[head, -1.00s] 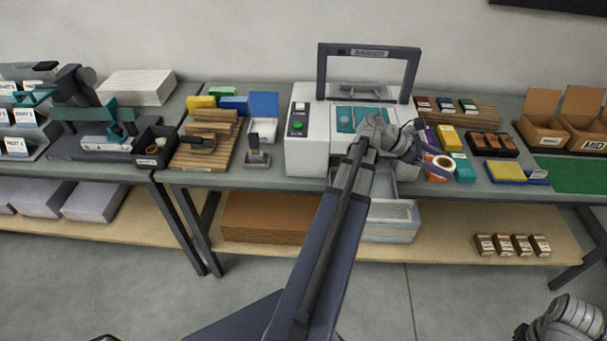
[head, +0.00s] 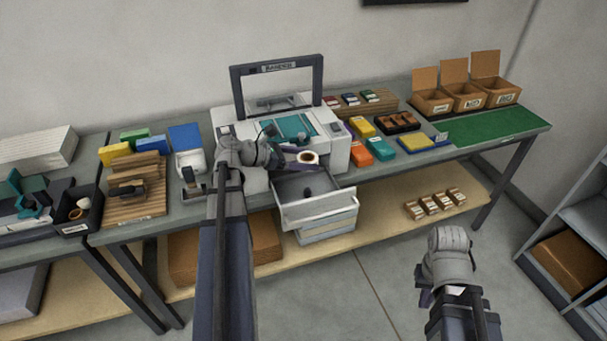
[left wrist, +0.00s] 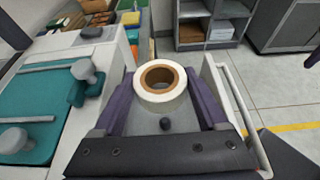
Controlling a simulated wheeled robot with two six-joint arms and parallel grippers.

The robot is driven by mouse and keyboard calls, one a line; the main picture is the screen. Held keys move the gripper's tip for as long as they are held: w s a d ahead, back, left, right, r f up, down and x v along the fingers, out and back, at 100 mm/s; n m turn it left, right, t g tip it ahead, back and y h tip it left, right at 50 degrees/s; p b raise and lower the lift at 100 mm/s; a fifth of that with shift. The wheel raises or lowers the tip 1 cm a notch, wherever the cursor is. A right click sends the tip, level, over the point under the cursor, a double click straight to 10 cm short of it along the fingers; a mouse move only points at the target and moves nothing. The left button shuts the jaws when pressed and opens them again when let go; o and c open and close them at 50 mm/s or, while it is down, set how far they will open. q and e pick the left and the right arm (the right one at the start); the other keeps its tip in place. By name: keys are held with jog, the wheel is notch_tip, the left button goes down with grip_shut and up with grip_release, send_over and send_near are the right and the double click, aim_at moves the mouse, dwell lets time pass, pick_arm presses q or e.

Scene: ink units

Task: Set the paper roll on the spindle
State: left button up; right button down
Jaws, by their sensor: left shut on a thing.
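The paper roll (head: 307,157), white with a brown core, is held between the two purple fingers of my left gripper (head: 296,161). The roll also shows in the left wrist view (left wrist: 160,88), its core opening facing up, gripped by the fingers (left wrist: 163,98). The spindle seems to be the short dark peg (head: 307,192) standing in the open drawer (head: 320,207) of the white machine. The roll is above the drawer, apart from the peg (left wrist: 165,124). My right gripper (head: 440,292) is low in front of the table; its fingers are not clear.
The machine (head: 335,153) has a raised dark frame (head: 276,69) and teal plates. Orange (head: 361,149) and teal (head: 374,161) boxes lie just right of it. A stamp (head: 192,180) stands to its left. The floor ahead of the table is clear.

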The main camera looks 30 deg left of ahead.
pick_arm(q)
jog(key=b, duration=0.5)
send_over(306, 189)
notch_tip(306, 189, down, 6)
jog(key=shift+s+f, duration=0.1)
notch_tip(306, 189, down, 6)
jog(key=b, duration=0.5)
jog(key=shift+r+b, duration=0.2)
jog(key=shift+b, duration=0.15)
dwell(1.2)
jog(key=shift+r+p, duration=0.4)
jog(key=shift+r, duration=0.05)
jog(key=shift+f+b, duration=0.5)
dwell(1.5)
jog(key=shift+r+p, duration=0.55)
jog(key=shift+p, duration=0.05)
jog(key=shift+f+b, duration=0.8)
jog(key=shift+b, duration=0.05)
dwell(0.6)
